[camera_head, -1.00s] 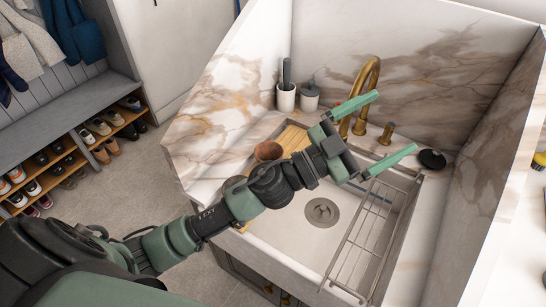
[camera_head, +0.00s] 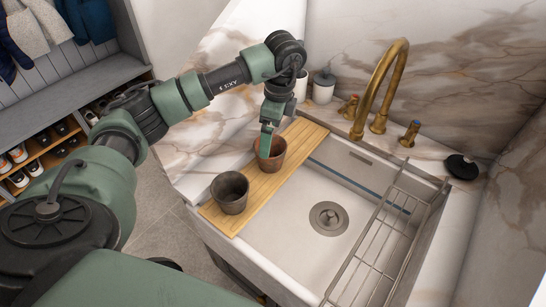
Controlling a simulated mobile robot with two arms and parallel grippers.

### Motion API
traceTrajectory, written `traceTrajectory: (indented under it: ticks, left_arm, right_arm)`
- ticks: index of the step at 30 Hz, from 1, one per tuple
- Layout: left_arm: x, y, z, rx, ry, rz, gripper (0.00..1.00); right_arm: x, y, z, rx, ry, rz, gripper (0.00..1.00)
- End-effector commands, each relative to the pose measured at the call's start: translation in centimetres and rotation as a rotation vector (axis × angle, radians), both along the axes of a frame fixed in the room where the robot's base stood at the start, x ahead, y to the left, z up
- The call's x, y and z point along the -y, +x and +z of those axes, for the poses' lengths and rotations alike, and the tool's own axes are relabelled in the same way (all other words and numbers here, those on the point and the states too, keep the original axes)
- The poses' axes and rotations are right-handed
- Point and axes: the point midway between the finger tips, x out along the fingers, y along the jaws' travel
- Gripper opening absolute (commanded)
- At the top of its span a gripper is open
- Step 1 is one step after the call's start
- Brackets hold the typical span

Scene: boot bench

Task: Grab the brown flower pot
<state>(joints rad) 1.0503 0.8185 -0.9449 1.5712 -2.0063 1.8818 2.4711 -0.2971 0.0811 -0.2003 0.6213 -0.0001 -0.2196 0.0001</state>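The brown flower pot (camera_head: 274,163) stands upright on the wooden board (camera_head: 245,215) laid across the left side of the sink. My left gripper (camera_head: 266,145) points down over it, and a green finger reaches into the pot's mouth. The gripper is seen edge-on, so the second finger and any grip on the rim are hidden. A dark grey pot (camera_head: 230,195) stands on the same board, nearer to me and to the left. My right gripper is out of view.
The white sink (camera_head: 285,250) with its drain (camera_head: 328,218) lies right of the board. A wire rack (camera_head: 375,245) spans its right side. A brass faucet (camera_head: 385,85) rises behind. A white cup (camera_head: 300,88) and a lidded canister (camera_head: 323,90) stand at the back.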

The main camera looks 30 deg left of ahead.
Motion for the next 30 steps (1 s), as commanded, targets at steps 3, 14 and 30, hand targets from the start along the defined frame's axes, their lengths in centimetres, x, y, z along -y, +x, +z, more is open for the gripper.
traceTrajectory:
  ticks: [3,14,30]
  left_arm:
    - [-0.2,-0.2,-1.4,-0.006,0.002,0.002,1.00]
    - [-0.1,-0.9,-6.2,-0.005,-0.001,0.000,1.00]
    - [-0.1,-0.9,-7.2,-0.002,-0.003,-0.004,0.47]
  right_arm:
    - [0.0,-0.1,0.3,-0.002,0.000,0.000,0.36]
    - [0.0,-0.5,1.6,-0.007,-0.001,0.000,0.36]
    - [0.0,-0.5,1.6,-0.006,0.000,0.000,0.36]
